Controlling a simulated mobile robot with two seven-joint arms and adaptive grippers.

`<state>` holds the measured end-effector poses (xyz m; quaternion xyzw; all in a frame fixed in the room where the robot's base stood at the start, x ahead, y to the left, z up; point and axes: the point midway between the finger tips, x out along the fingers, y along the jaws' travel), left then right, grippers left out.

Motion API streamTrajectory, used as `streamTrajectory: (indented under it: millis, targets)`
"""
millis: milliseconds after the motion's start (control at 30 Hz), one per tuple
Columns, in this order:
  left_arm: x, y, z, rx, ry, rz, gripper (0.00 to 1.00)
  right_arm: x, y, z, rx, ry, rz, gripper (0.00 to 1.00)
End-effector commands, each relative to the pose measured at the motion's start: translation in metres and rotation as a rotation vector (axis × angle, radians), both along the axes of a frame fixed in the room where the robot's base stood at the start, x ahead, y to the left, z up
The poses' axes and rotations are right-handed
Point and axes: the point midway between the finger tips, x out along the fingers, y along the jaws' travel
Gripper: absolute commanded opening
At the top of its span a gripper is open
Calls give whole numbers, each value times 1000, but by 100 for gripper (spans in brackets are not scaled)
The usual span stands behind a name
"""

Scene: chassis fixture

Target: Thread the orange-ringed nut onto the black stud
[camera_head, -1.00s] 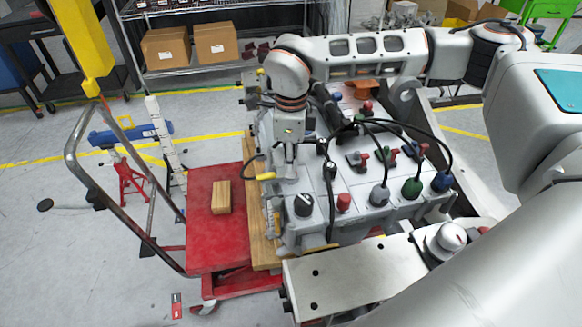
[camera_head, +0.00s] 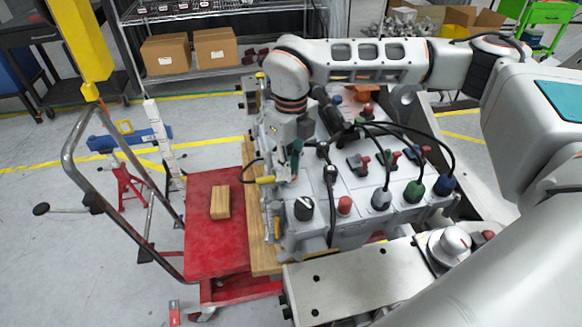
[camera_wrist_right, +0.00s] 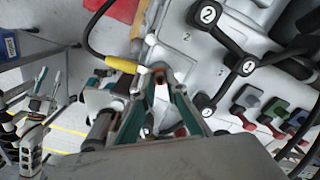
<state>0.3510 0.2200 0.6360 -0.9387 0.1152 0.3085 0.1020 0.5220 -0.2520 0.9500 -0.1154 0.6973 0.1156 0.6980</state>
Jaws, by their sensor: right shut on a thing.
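My right gripper (camera_head: 288,178) is at the far left edge of the grey chassis fixture (camera_head: 355,205), low beside its side. In the right wrist view its teal fingers (camera_wrist_right: 160,82) close around a small part. An orange-red bit of that part, the orange-ringed nut (camera_wrist_right: 161,79), shows between the fingertips; the rest is hidden. I cannot make out the black stud; the gripper and fixture edge may cover it. I cannot tell whether the nut touches anything. My left gripper is in neither view.
A yellow plug (camera_wrist_right: 122,64) on a black cable is close to the fingertips. Numbered black knobs (camera_wrist_right: 207,14) and coloured connectors with cables stand on the fixture. A red cart (camera_head: 212,250) with a wooden block (camera_head: 220,202) is left of it.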

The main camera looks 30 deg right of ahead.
Motion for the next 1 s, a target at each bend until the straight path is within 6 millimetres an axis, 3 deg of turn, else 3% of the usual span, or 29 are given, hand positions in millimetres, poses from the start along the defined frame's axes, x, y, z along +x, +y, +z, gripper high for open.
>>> streamTrajectory:
  millis: [133, 333, 367, 400, 433, 1000]
  targets:
    - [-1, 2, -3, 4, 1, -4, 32, -1, 0, -2, 0, 4, -97, 0]
    - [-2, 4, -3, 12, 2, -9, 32, -1, 0, -2, -1, 4, -103, 0]
    - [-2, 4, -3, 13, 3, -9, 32, -1, 0, -2, 0, 4, -103, 20]
    - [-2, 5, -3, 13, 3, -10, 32, -1, 0, -2, -1, 4, -102, 31]
    - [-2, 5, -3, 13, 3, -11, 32, -1, 0, -2, -1, 4, -102, 32]
    - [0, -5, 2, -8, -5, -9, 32, 0, 0, -1, 0, 1, -100, 32]
